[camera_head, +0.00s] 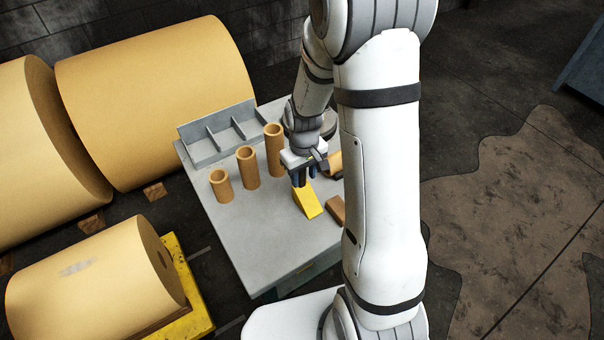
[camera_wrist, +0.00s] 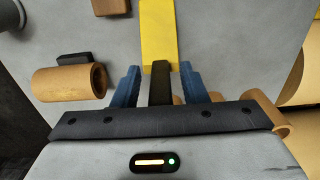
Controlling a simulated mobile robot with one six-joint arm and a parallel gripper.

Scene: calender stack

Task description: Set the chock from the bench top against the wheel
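The yellow chock (camera_head: 308,202) is a wedge lying on the grey bench top (camera_head: 262,238), its low end toward the bench's front edge. My gripper (camera_head: 304,182) points down at the chock's rear end. In the wrist view the chock (camera_wrist: 158,35) runs up from between the two blue fingers of my gripper (camera_wrist: 159,75). A dark upright part (camera_wrist: 160,85) stands between the fingers, with a visible gap on each side. The fingers are apart and not closed on it. I cannot make out a wheel for certain in either view.
Several cardboard tubes (camera_head: 248,168) stand upright left of my gripper. A grey divided tray (camera_head: 220,136) is behind them. A brown block (camera_head: 336,209) lies right of the chock. A paper roll (camera_head: 95,285) on a yellow base (camera_head: 187,275) and larger rolls (camera_head: 155,90) stand to the left.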

